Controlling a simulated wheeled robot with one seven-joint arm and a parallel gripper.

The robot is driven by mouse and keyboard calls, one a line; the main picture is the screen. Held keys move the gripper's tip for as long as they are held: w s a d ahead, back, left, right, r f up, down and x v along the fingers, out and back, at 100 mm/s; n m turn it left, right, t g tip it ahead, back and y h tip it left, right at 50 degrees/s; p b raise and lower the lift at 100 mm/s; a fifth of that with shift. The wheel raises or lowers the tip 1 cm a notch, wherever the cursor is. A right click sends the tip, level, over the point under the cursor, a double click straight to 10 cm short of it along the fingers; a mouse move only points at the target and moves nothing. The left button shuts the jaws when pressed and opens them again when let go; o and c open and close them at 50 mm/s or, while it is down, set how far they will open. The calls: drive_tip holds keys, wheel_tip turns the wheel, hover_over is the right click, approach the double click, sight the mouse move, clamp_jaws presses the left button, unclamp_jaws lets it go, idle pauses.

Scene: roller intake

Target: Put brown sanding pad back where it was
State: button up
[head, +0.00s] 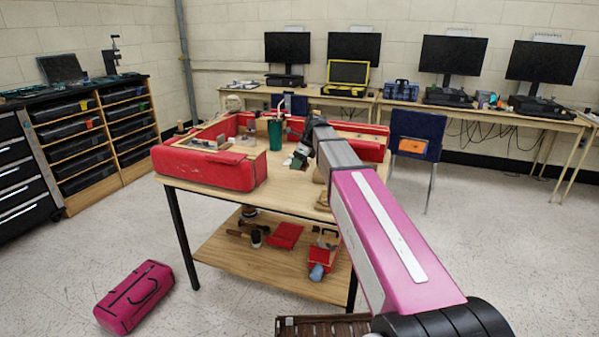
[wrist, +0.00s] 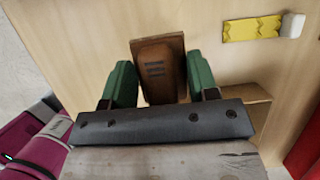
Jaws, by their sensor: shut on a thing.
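The brown sanding pad (wrist: 160,68) is between the green fingers of my gripper (wrist: 160,82) in the wrist view. It is a brown block with dark printed marks on its face. The fingers press on its two sides, so my gripper is shut on it. Light wood lies beneath it; I cannot tell whether the pad touches the wood. In the head view my gripper (head: 299,160) is over the wooden workbench (head: 200,186), right of the green cup (head: 275,134). The pad cannot be made out clearly there.
A red padded tray (head: 220,172) takes up the bench's left and back. In the wrist view a yellow piece (wrist: 252,28) and a white block (wrist: 291,25) lie at upper right. A lower shelf (head: 262,262) holds several tools. A pink bag (head: 135,297) lies on the floor.

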sight(300, 177)
drive_tip(key=shift+w+f, duration=0.1)
drive_tip(key=shift+f, duration=2)
drive_tip(key=shift+f, duration=0.15)
drive_tip(key=o, duration=1.2)
drive_tip(key=v, duration=1.2)
drive_tip(key=shift+d, duration=0.1)
